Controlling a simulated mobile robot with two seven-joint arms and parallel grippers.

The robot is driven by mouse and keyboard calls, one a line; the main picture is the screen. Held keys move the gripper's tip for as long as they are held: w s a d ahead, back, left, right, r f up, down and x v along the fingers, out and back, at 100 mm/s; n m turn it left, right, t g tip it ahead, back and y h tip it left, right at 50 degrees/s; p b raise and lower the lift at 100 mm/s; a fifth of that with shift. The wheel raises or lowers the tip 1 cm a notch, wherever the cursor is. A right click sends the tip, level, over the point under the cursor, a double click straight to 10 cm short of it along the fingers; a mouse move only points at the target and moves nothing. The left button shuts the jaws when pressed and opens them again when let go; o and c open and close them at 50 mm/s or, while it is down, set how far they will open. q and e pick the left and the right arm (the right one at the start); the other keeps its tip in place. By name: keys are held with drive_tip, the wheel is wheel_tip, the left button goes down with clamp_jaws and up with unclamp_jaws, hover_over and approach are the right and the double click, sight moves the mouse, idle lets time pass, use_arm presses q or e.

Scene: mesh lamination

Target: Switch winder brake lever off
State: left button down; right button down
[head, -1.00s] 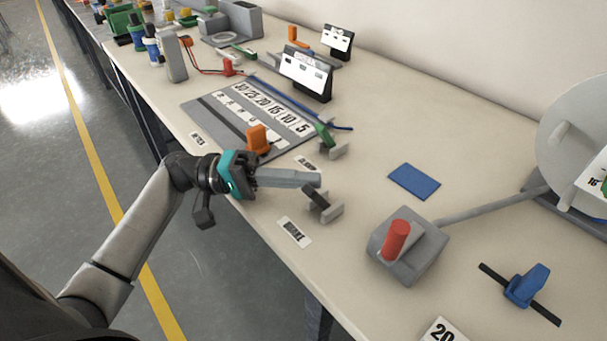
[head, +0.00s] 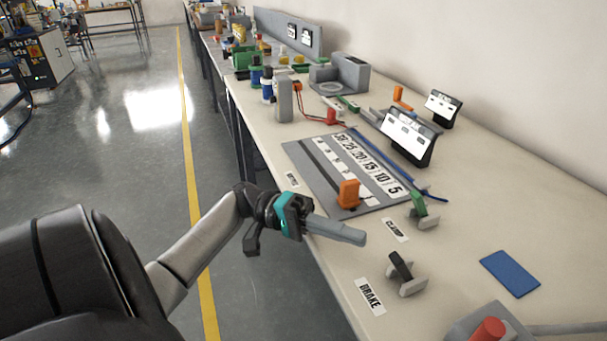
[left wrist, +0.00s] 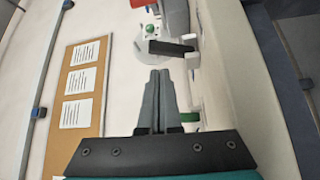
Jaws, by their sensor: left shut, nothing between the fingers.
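The black brake lever (head: 400,266) sits tilted in a grey bracket (head: 412,287) near the table's front edge, beside the "BRAKE" label (head: 371,296). My left gripper (head: 363,238) is shut and empty, its fingers level above the table, left of and behind the lever in the head view, with a small gap. In the left wrist view the shut fingers (left wrist: 160,76) point toward a black bar (left wrist: 172,47), which looks like the brake lever. Touch is not visible there. My right gripper is out of view.
A green lever (head: 418,204) by the "CLAMP" label (head: 396,229) and an orange handle (head: 348,193) on a numbered scale stand close behind the gripper. A red knob (head: 488,331) on a grey box is at the front. A blue pad (head: 510,273) lies right; table around it is clear.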

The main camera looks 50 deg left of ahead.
use_arm(q)
drive_tip(key=r+v, duration=0.1)
drive_tip(key=v, duration=0.7)
drive_tip(key=shift+a+f, duration=0.4)
drive_tip(key=shift+f, duration=0.1)
